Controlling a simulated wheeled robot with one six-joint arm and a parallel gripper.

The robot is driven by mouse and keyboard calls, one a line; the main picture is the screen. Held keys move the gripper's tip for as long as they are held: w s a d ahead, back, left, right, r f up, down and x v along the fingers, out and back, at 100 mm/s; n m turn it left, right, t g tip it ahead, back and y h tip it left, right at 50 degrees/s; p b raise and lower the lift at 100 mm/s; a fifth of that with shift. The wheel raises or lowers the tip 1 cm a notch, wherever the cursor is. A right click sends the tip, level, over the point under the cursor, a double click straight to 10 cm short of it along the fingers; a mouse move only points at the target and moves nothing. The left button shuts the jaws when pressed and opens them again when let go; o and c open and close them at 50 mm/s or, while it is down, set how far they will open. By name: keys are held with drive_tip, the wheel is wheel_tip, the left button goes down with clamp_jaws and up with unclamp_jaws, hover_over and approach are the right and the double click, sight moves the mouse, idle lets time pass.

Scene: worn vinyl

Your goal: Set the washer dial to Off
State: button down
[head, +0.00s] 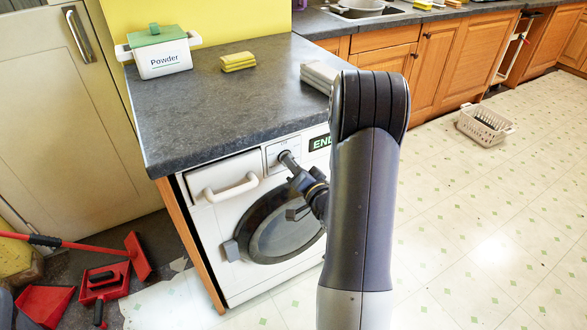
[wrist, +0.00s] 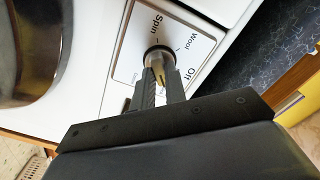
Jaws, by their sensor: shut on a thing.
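The white washer (head: 223,228) stands under the dark counter, with its round door at the front. Its dial (wrist: 158,55) is a grey knob on a white square panel (wrist: 125,68); the panel also shows in the head view (head: 271,153). Labels "Spin", "Wool" and "Off" read around the knob, and smaller print is partly hidden by the fingers. My gripper (wrist: 162,84) is shut on the dial, one finger on each side of it. I cannot tell which label the dial points to. In the head view my gripper (head: 290,163) reaches the panel from the front.
The counter (head: 215,100) holds a powder box (head: 165,58), yellow sponges (head: 238,62) and folded grey cloths (head: 319,75). Red cleaning tools (head: 100,284) lie at left. A basket (head: 485,125) stands on open floor at right.

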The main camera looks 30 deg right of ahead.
drive_tip(key=n+b, duration=0.9)
drive_tip(key=b, duration=0.1)
drive_tip(key=shift+n, duration=0.3)
idle(0.4)
drive_tip(key=c, duration=1.4)
unclamp_jaws()
drive_tip(key=shift+c, duration=0.2)
drive_tip(key=s+p, duration=0.1)
drive_tip(key=s, duration=0.9)
drive_tip(key=shift+s, duration=0.4)
drive_tip(key=shift+d, duration=0.1)
